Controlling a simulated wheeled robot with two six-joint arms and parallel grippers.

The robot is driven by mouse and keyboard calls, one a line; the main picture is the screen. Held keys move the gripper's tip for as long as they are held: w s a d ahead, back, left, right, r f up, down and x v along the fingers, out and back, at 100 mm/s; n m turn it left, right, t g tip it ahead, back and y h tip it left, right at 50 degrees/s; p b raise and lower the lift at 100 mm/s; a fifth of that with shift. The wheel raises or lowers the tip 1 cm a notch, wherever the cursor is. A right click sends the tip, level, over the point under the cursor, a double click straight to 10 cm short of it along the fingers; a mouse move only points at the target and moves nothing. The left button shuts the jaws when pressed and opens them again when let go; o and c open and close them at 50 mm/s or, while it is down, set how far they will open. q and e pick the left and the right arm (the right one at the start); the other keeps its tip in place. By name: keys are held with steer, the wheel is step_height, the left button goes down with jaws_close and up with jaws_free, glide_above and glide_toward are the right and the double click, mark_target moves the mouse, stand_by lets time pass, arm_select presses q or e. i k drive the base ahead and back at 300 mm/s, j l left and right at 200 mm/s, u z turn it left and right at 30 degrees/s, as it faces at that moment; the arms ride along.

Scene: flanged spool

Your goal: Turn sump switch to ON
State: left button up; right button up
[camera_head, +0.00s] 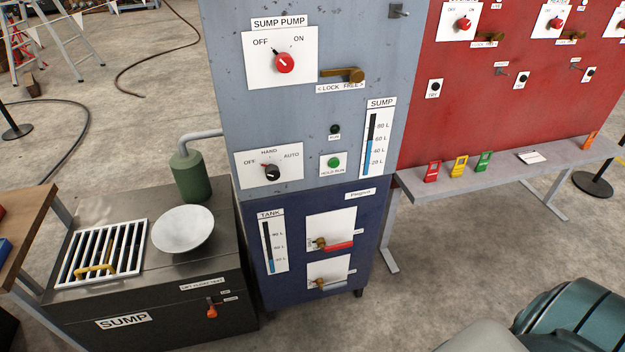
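The sump pump switch (284,63) is a red round knob on a white plate (258,72) marked OFF on the left and ON on the right. It sits high on the grey-blue upper cabinet (225,115). A dark mark on the knob leans up and left, toward OFF. A brass lever (345,75) is beside it to the lower right, above a label that seems to read LOCK FREE. Neither of my grippers shows in the view.
Below are a black OFF/HAND/AUTO knob (271,172), a green button (334,162) and a level gauge (372,145). A sump box (180,312) stands at lower left. A red panel (480,120) and bench (470,180) are right. A teal ribbed object (578,318) fills the lower right corner.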

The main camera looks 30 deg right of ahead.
mark_target(284, 62)
steer(key=z, duration=0.55)
steer(key=k+j+z, duration=0.1)
steer(key=z, duration=0.3)
steer(key=k+j+z, duration=0.15)
steer(key=z, duration=0.25)
steer(key=k+j+z, duration=0.15)
steer(key=z, duration=0.2)
steer(key=k+j+z, duration=0.1)
steer(key=z, duration=0.3)
steer(key=k, duration=0.05)
